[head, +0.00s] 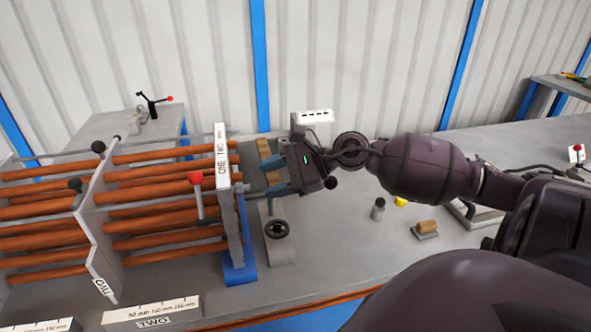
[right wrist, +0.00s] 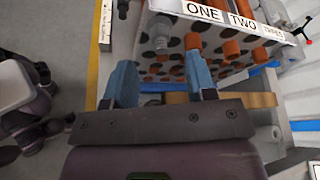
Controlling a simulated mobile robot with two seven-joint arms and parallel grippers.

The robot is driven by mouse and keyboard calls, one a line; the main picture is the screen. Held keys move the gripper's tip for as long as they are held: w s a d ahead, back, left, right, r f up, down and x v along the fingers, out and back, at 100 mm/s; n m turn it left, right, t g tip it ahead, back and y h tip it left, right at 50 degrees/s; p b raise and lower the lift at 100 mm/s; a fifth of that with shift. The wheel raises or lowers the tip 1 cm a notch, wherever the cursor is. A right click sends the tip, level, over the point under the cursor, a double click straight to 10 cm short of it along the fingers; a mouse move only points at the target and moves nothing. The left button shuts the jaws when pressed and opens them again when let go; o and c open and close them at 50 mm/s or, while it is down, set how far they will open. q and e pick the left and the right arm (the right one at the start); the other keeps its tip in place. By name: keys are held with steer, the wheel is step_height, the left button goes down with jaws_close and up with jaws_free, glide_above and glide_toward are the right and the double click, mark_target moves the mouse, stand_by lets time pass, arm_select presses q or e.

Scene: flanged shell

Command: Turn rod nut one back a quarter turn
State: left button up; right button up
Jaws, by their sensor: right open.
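The tube bundle has orange rods or tubes (head: 160,225) running through grey plates. Its end plate carries a white label strip reading ONE TWO (head: 221,155), also in the right wrist view (right wrist: 215,14). In the right wrist view a grey nut-like piece (right wrist: 158,38) stands on the plate's holed face; I cannot tell for sure that it is rod nut one. My right gripper (head: 269,178) is open, its blue fingers pointing at the end plate. In the right wrist view the fingers (right wrist: 162,72) are apart, with the grey piece beyond the gap between them. My left gripper is out of view.
A red-knobbed lever (head: 196,190) stands before the bundle. A blue bracket (head: 238,262) and a grey block with a black handwheel (head: 277,232) stand by the plate. A wooden-topped piece (head: 427,228) and a small grey cylinder (head: 378,209) lie right. Bench between is clear.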

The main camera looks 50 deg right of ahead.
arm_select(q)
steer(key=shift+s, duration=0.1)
arm_select(e)
steer(key=v, duration=0.5)
steer(key=shift+s+d+r, duration=0.1)
stand_by(0.4)
